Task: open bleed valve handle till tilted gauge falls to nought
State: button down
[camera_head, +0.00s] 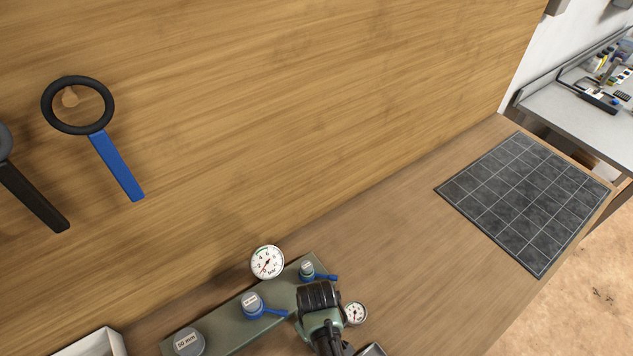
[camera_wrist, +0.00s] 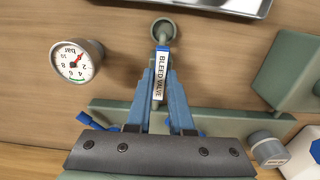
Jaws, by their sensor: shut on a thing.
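The bleed valve handle (camera_wrist: 161,72) is a narrow blue lever with a white "BLEED VALVE" label, below a round grey-green fitting (camera_wrist: 163,28) in the wrist view. My gripper (camera_wrist: 161,92) has its blue fingers shut on the handle; it also shows from above in the head view (camera_head: 318,308), where it hides the handle. The small round gauge (camera_wrist: 76,62) stands beside the handle and appears upside down in the wrist view. Its red needle points up and right there, apparently near the scale's low end; the exact reading is unclear. The gauge also shows right of my gripper in the head view (camera_head: 354,313).
The green manifold (camera_head: 225,322) carries a larger gauge (camera_head: 267,262), grey caps and two blue levers (camera_head: 265,312) close to my gripper. A green block (camera_wrist: 290,72) is close at right in the wrist view. The bench right of the manifold is clear up to a dark mat (camera_head: 525,200).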

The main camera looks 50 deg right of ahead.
jog(key=c, duration=0.8)
grip_release()
jog(key=shift+r, duration=0.1)
notch_tip(320, 180, up, 13)
jog(key=b, duration=0.1)
jog(key=shift+b, duration=0.3)
